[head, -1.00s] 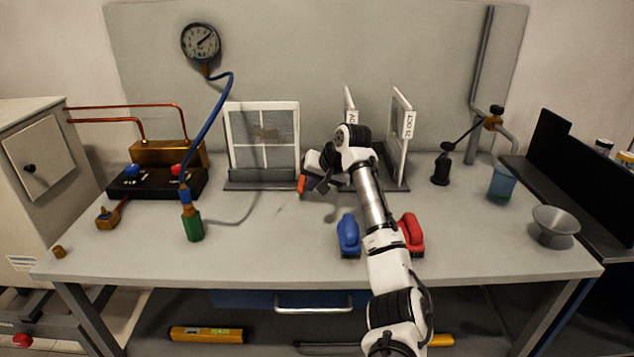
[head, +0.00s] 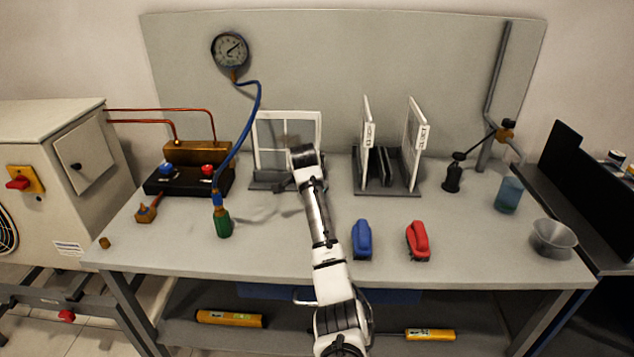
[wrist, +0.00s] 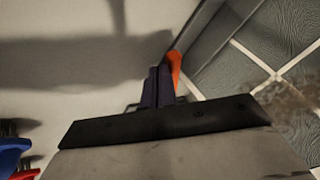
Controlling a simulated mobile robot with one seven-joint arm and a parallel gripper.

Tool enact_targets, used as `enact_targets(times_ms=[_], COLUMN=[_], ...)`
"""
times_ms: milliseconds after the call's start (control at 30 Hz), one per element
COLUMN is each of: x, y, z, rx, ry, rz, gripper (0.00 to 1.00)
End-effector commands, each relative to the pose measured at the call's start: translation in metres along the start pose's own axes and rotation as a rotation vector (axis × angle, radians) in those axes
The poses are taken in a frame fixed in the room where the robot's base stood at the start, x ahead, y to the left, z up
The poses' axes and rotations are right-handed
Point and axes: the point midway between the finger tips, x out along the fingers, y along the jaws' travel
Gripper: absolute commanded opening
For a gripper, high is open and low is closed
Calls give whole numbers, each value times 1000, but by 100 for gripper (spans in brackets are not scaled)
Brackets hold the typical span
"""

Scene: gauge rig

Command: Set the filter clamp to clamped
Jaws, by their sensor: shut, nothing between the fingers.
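The filter frame (head: 287,118), a white frame with a cross-barred panel, stands upright on a dark base at the back of the bench. The wrist view shows its grey panel and white bars (wrist: 257,60) at upper right. An orange lever (wrist: 176,68), which looks like the filter clamp's handle, stands beside the frame's edge. My gripper (wrist: 157,88) is shut and empty, its dark fingertips just left of the orange lever. I cannot tell whether they touch it. In the head view my arm hides the lever and most of the gripper, so the clamp's setting is unclear.
A rack with two upright white panels (head: 413,145) stands right of the frame. A blue handled tool (head: 362,239) and a red one (head: 418,240) lie at the front. A green-ended hose (head: 222,222) stands at left. The bench front between hose and my arm is clear.

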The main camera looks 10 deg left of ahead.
Motion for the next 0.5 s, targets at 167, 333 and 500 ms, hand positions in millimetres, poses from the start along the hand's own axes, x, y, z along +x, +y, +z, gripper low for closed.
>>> enact_targets(times_ms=[167,333,500], x=[2,6,6], y=[-14,-19,-18], z=[6,6,6], rx=[126,232,227], ry=[67,123,120], rz=[68,123,120], gripper=[0,0,0])
